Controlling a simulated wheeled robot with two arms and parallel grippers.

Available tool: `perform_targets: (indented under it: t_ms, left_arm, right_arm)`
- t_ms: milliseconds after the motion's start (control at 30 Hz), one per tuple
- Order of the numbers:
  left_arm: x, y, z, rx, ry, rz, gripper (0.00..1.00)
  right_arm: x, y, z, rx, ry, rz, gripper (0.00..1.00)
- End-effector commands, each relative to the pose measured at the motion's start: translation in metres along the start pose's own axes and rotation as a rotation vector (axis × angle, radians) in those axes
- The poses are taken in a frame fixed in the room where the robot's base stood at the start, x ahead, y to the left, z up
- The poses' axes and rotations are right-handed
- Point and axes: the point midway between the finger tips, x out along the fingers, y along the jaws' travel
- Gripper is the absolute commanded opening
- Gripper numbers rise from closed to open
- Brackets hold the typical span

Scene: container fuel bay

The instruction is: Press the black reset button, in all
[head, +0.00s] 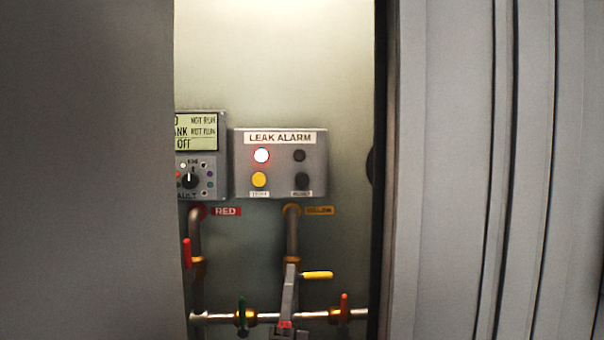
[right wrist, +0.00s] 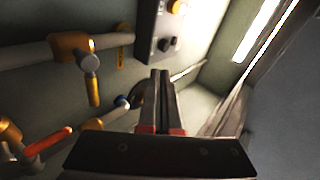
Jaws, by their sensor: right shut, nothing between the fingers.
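The grey leak alarm box (head: 240,170) is on the back wall. Its black button (head: 302,180) is at the lower right, above a small blurred label. A dark round lamp or button (head: 299,155) sits above it, a lit whitish-red lamp (head: 261,155) at upper left and a yellow button (head: 259,179) at lower left. My right gripper (head: 291,268) is shut and empty, below the box and apart from it. In the right wrist view its fingertips (right wrist: 161,74) point toward the box (right wrist: 148,20), where dark round knobs (right wrist: 166,44) show. My left gripper is out of view.
Pipes with a yellow valve handle (head: 317,275), red handles (head: 187,253) and a green handle (head: 241,306) run below the box. A control unit with a display (head: 196,132) is left of it. Grey panels (head: 85,170) flank the narrow opening at both sides.

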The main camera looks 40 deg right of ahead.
Motion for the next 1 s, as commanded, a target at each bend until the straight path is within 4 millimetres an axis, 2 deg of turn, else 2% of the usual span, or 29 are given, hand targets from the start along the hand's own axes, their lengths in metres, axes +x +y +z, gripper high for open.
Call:
perform_targets:
  t_ms: [33,100,200,333,500,600,1000]
  left_arm:
    - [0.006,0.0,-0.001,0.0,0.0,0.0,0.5]
    - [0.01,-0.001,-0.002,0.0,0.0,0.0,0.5]
    - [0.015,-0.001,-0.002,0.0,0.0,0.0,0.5]
    - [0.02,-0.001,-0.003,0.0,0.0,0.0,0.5]
    - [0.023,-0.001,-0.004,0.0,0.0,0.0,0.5]
    - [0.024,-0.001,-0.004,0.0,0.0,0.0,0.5]
    - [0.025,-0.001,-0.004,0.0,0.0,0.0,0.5]
  right_arm:
    - [0.024,-0.016,-0.01,0.081,0.001,0.01,0.0]
    - [0.049,-0.03,-0.018,0.204,-0.022,0.043,0.0]
    - [0.077,-0.052,-0.026,0.374,-0.066,0.081,0.0]
    - [0.1,-0.08,-0.033,0.56,-0.131,0.119,0.0]
    - [0.112,-0.104,-0.034,0.711,-0.203,0.153,0.0]
    - [0.114,-0.111,-0.035,0.75,-0.223,0.161,0.0]
    - [0.115,-0.112,-0.034,0.761,-0.232,0.168,0.0]
